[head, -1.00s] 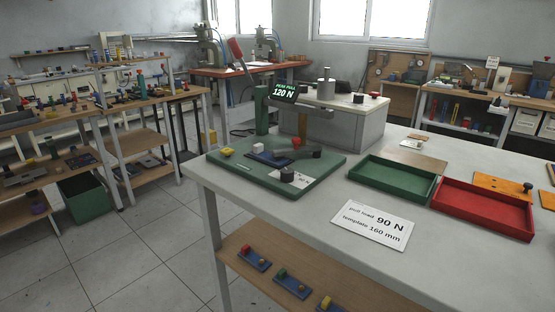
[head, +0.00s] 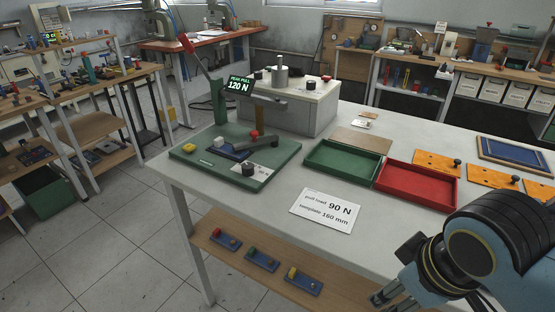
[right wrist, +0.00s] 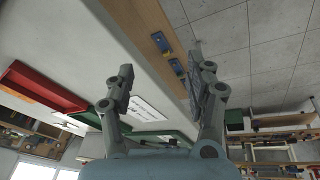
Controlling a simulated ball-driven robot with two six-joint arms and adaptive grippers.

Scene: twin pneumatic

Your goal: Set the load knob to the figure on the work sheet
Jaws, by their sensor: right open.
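The work sheet (head: 325,210) is a white card lying flat on the grey bench; it reads pull load 90 N, template 160 mm. A green-based test rig (head: 205,172) stands to its left on the bench. A black knob (head: 249,169), seemingly the load knob, sits on a pale plate at the rig's front corner; its setting is too small to read. The rig's display (head: 239,86) reads PEAK PULL 120 N. My right gripper (head: 386,297) is low at the bench's front edge, right of the knob and apart from it. It is open and empty in the right wrist view (right wrist: 160,60).
A green tray (head: 343,178) and a red tray (head: 418,202) lie right of the rig. A grey box (head: 302,112) stands behind it. Several blue blocks with coloured parts lie on the lower wooden shelf (head: 230,262).

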